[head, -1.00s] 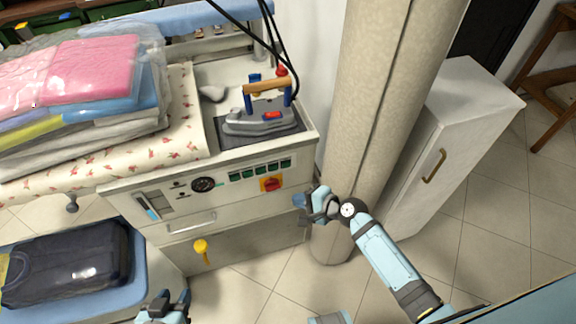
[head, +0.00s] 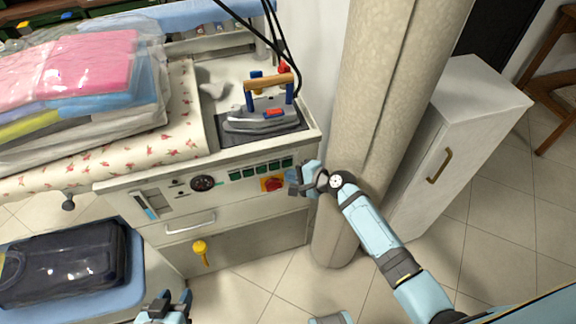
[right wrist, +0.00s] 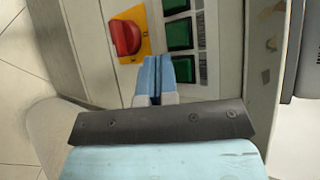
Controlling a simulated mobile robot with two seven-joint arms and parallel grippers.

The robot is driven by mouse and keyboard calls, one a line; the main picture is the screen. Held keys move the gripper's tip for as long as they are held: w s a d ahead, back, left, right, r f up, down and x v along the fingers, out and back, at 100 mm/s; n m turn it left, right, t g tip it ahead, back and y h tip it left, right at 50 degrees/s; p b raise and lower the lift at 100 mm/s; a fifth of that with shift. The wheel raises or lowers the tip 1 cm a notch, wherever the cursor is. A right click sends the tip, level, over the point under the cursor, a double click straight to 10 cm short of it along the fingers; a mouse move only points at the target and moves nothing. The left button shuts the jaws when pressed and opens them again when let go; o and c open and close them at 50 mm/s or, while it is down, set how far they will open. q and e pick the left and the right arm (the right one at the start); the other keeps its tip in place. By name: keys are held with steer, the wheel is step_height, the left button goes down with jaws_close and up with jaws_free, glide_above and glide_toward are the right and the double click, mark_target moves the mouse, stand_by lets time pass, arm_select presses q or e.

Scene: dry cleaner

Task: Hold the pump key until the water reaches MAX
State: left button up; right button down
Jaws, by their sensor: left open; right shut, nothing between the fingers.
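The control panel on the front of the ironing station carries a row of green keys (head: 262,169); I cannot read which is the pump key. The green keys also show in the right wrist view (right wrist: 179,35). A gauge with a blue column (head: 148,207) sits at the panel's left; its MAX mark is too small to read. My right gripper (head: 299,180) is shut and empty at the panel's right end. In the right wrist view its fingertips (right wrist: 165,72) point at the panel, close to a green key; contact is unclear. My left gripper (head: 168,304) is open, low in front.
A red rotary switch on a yellow plate (head: 273,184) sits just below the green keys. A round dial (head: 203,183) is left of them. An iron (head: 262,115) stands above on the station. A beige column (head: 365,130) and white cabinet (head: 450,150) stand at right.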

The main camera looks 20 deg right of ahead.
steer(key=shift+w, duration=0.3)
stand_by(1.9)
steer(key=shift+w, duration=0.25)
steer(key=shift+w, duration=0.4)
stand_by(5.2)
